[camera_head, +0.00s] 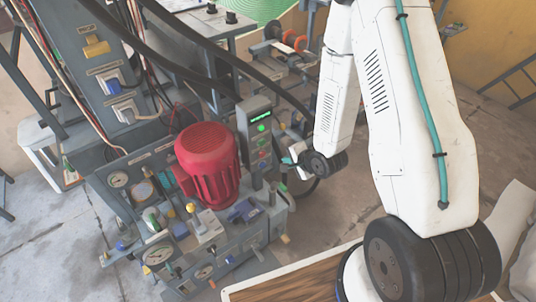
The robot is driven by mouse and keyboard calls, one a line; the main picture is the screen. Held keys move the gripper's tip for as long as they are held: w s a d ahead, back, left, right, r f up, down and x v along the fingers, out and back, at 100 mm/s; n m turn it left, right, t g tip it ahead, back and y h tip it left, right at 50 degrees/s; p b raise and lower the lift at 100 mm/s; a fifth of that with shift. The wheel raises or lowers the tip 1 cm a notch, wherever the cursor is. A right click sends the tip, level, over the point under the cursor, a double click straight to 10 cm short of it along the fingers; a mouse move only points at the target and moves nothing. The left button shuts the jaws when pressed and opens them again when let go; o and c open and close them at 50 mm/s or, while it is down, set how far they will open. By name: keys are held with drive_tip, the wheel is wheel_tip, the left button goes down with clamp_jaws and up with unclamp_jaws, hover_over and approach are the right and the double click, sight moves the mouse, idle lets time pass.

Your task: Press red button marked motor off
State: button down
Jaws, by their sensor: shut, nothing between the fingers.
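A grey control box (256,128) stands upright just right of the red motor. A lit green display (261,117) is near its top. Small buttons run down its face below the display, and a small reddish one (263,154) is among them. The labels are too small to read, so I cannot tell which button is marked motor off. My gripper (287,160) is shut and empty, just right of the box's lower face. It is small and partly hidden by my wrist, and I cannot tell whether it touches the box.
A large red motor (207,160) sits on the grey machine left of the box. Gauges (158,254), levers and valves crowd the machine's front. Black hoses (185,38) cross above. A wooden-topped surface (285,287) lies at the bottom. Open concrete floor (335,212) shows right of the machine.

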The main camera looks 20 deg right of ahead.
approach(263, 154)
wheel_tip(263, 154, down, 4)
drive_tip(key=w, duration=0.3)
drive_tip(key=shift+w+a, duration=0.6)
